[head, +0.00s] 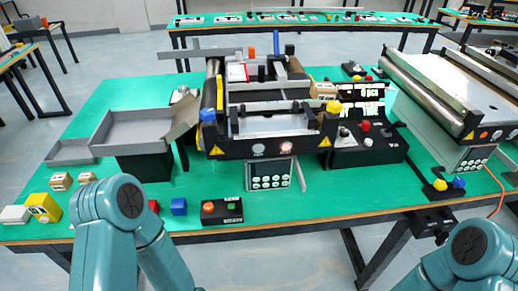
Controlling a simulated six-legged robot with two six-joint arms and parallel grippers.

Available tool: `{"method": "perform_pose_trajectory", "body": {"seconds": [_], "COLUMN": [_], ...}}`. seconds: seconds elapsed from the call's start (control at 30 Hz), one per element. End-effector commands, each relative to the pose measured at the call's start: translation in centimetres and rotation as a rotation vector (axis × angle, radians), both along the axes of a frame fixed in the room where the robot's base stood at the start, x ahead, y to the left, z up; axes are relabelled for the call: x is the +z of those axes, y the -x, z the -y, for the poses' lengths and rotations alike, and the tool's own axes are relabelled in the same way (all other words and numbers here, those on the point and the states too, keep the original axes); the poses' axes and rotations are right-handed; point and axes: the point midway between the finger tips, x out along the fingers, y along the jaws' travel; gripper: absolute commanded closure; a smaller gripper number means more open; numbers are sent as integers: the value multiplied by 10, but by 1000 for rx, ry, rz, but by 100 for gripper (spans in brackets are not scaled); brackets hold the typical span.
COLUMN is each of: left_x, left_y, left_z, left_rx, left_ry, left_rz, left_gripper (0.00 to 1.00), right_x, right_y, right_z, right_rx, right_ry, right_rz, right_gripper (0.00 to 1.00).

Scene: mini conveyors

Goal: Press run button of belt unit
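The belt unit (240,147) stands in the middle of the green table, with yellow warning labels on its black front. Its front face carries a pale round button (258,149) and a reddish round button (286,147). A keypad panel (270,174) with several pale buttons sits below that face. The labels are too small to read, so I cannot tell which is the run button. My teal arm links show at the bottom left and bottom right; both grippers are out of view.
A grey tray (130,125) stands left of the unit. A black control box (352,158) and a second conveyor (440,80) are to the right. The front right table strip is mostly clear.

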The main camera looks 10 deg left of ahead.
Motion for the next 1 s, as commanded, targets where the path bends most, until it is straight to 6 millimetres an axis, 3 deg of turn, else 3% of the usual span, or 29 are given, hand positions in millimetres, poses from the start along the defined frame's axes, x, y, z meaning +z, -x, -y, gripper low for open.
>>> {"method": "perform_pose_trajectory", "body": {"seconds": [0.03,0.1,0.13,1.0], "left_x": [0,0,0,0], "left_y": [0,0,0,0], "left_z": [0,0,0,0], "left_rx": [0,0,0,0], "left_ry": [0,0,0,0], "left_rz": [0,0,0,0], "left_gripper": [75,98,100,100], "right_x": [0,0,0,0], "right_y": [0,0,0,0], "right_z": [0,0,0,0], "right_rx": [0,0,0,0], "right_ry": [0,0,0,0], "right_rz": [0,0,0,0], "right_gripper": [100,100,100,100]}}
